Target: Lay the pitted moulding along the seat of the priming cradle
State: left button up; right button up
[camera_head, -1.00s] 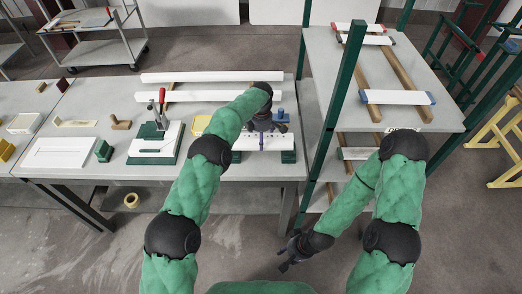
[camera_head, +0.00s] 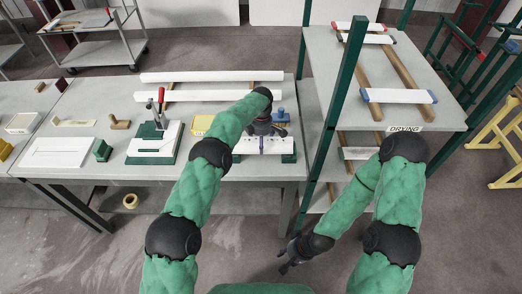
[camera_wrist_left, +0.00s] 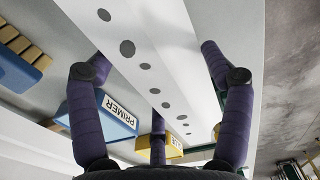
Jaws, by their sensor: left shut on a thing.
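The pitted moulding is a white bar with a row of dark pits; in the wrist view the moulding (camera_wrist_left: 150,60) runs from the top to the lower right between purple fingers. My left gripper (camera_wrist_left: 155,52) is shut on it. In the head view the left gripper (camera_head: 263,140) holds the moulding (camera_head: 277,147) over the green-ended priming cradle (camera_head: 289,158) at the table's right front. I cannot tell whether the moulding rests in the seat, which the bar hides. My right gripper (camera_head: 288,264) hangs low in front of the table, away from the work; its fingers are too small to read.
A green toggle-clamp fixture (camera_head: 152,145) stands left of the cradle. White boards (camera_head: 212,77) lie behind on wooden strips. A blue item with a PRIMER label (camera_wrist_left: 112,118) is close by the left gripper. The drying rack's green post (camera_head: 335,120) stands to the right.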

pick_arm(q)
jog(key=shift+f, duration=0.35)
dwell(0.5)
jog(key=o, duration=1.5)
jog(key=shift+f, duration=0.1)
notch_tip(320, 180, up, 12)
jog(key=shift+r, duration=0.1)
